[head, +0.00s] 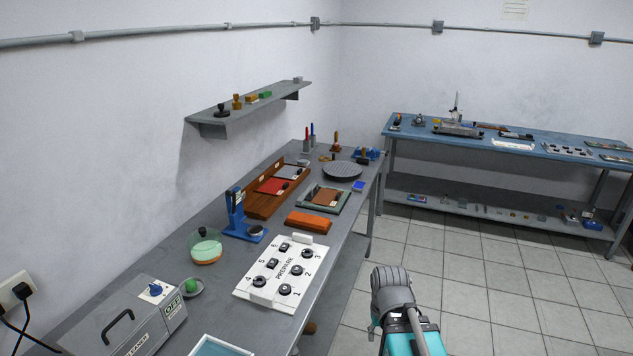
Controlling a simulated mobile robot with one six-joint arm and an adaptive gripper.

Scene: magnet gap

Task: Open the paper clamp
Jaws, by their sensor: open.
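I cannot pick out the paper clamp for certain. A grey-green framed plate (323,198) with a brown inset and a small dark part on it lies on the long grey bench. A blue upright press-like tool (240,215) stands on the bench nearer to me, with a small round dark-topped piece (256,231) at its base. At this size I cannot tell whether either has a clamp, or its state. Part of my arm, grey and teal, rises at the bottom right of centre, over the floor beside the bench. My gripper's fingers do not show.
On the grey bench are a white board (284,272) marked PREPARE with several black knobs, an orange block (308,222), a glass-covered dish (206,247) and a grey box (125,318). A wall shelf (250,103) hangs above. A blue-topped table (510,143) stands behind. Tiled floor (510,275) is clear at right.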

